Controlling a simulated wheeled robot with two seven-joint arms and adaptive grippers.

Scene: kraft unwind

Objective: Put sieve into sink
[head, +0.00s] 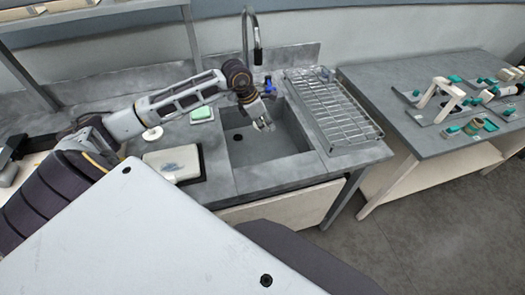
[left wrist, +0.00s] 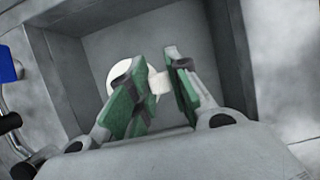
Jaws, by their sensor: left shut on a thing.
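The sink (head: 285,143) is a grey square basin in the grey counter, with a dark drain at its left. My left gripper (head: 262,124) reaches over it from the left, pointing down. In the left wrist view, the gripper (left wrist: 158,84) is shut on the pale handle of a white round thing, seemingly the sieve (left wrist: 121,76). The fingers hide much of it. The sink (left wrist: 210,20) surrounds it in that view, with the sieve over the basin. I cannot tell whether it touches the bottom. My right gripper is not in view.
A tall faucet (head: 257,50) stands behind the sink, with a blue item (head: 268,85) near its base. A wire drying rack (head: 335,108) lies right of the sink. A second table stands right.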

